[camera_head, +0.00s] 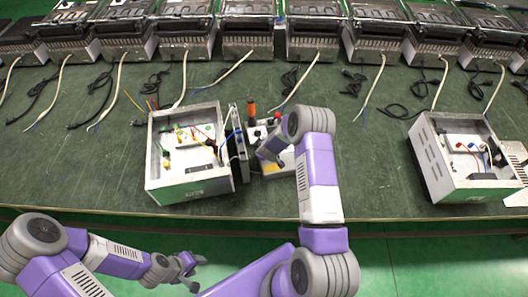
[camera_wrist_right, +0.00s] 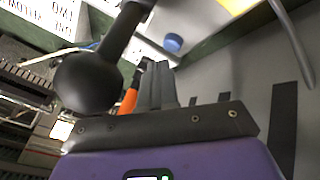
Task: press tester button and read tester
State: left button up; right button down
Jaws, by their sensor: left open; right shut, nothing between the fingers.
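The tester (camera_head: 279,162), a light box with a yellow patch, stands right of the open white housing in the head view, partly hidden by my right arm. In the right wrist view a pale panel with a round blue button (camera_wrist_right: 172,43) lies beyond the fingers; I cannot tell whether they touch it. My right gripper (camera_wrist_right: 155,85) is shut and empty, pointing toward this panel. In the head view it is mostly hidden behind its own wrist. My left gripper (camera_head: 190,270) is open and empty, low in front of the table edge. No tester reading is legible.
An open white housing (camera_head: 170,188) with wires stands left of the tester, another (camera_head: 455,195) at right. An orange-handled tool (camera_head: 251,110) stands near the tester. A black ball-ended lever (camera_wrist_right: 85,82) is close to my right gripper. Heaters with cables line the back.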

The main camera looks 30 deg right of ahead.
jog(key=shift+f, duration=0.1)
jog(key=shift+f+b, duration=0.35)
jog(key=shift+b, duration=0.1)
jog(key=shift+f+b, duration=0.4)
jog(key=shift+f, duration=0.1)
dwell(0.5)
dwell(0.4)
jog(key=shift+r+p, duration=0.65)
jog(key=shift+r, duration=0.3)
jog(key=shift+r+p, duration=1.8)
jog(key=shift+r, duration=0.75)
